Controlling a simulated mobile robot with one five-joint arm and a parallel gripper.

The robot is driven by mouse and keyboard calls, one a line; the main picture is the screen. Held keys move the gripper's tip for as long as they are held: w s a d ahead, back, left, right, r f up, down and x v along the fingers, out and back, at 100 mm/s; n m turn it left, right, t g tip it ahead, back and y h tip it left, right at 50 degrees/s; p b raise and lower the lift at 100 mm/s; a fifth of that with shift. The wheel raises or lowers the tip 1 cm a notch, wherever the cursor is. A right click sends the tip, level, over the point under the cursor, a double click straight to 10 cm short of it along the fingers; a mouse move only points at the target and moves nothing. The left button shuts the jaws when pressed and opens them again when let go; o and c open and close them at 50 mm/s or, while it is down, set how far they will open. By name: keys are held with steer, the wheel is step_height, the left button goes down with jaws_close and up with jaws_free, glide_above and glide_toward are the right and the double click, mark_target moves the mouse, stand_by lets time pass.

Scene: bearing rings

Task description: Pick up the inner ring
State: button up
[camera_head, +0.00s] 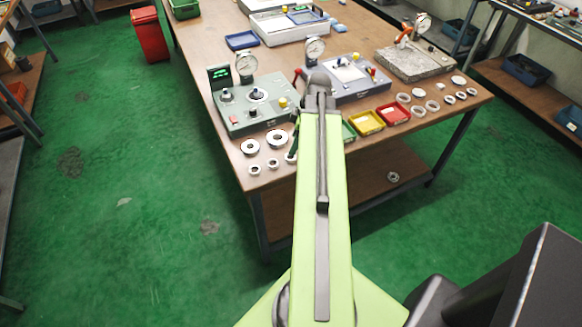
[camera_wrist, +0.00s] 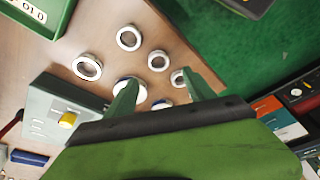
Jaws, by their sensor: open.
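Several metal bearing rings lie flat on the wooden table. I cannot tell which is the inner ring. In the head view, the left group has two larger rings (camera_head: 250,147) (camera_head: 276,138) and smaller ones (camera_head: 256,169) in front, one partly behind my arm. In the wrist view, rings show on the left (camera_wrist: 87,68), at the top (camera_wrist: 128,38) and in the middle (camera_wrist: 158,60). My gripper (camera_wrist: 159,76) is open, its two green fingers apart and empty above the rings. The fingers partly cover some rings.
A green gauge device (camera_head: 250,110) stands behind the left rings. Yellow (camera_head: 367,122) and red (camera_head: 393,112) bins stand to the right, with more rings (camera_head: 432,105) beyond them. A ring (camera_head: 393,177) lies on the lower shelf.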

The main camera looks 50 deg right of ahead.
mark_target(290, 159)
steer(key=shift+b+x, duration=0.35)
steer(key=shift+x, duration=0.75)
steer(key=b+x, duration=0.4)
steer(key=shift+s+d+f+b, duration=0.35)
steer(key=shift+f, duration=0.05)
steer(key=shift+w+a+f+b, duration=0.1)
steer(key=shift+w+f+b, duration=0.05)
steer(key=shift+f+b, duration=0.2)
steer(key=shift+r, duration=0.2)
steer(key=shift+c, duration=0.3)
jaws_close()
